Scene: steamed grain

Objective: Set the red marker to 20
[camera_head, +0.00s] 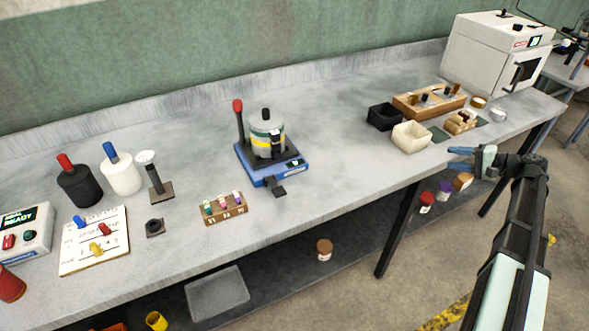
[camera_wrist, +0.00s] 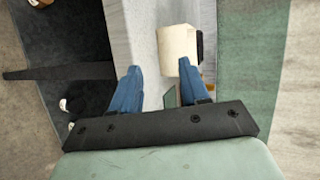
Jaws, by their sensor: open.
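A white board (camera_head: 93,252) with printed lines lies flat at the left end of the bench in the head view. On it sit a blue marker (camera_head: 80,222), a small red marker (camera_head: 103,227) and a yellow marker (camera_head: 96,247). The numbers on the board are too small to read. My gripper (camera_head: 461,158) is open and empty off the bench's front edge at the right, far from the board. Its two blue fingers also show spread apart in the wrist view (camera_wrist: 158,80). The board is outside the wrist view.
A blue-based device (camera_head: 293,170) with a pot stands mid-bench, a vial rack (camera_head: 226,208) in front. A control box (camera_head: 27,232) and black and white bottles stand near the board. A cream container (camera_head: 411,137) is close to my gripper. An oven (camera_head: 487,60) stands at the right.

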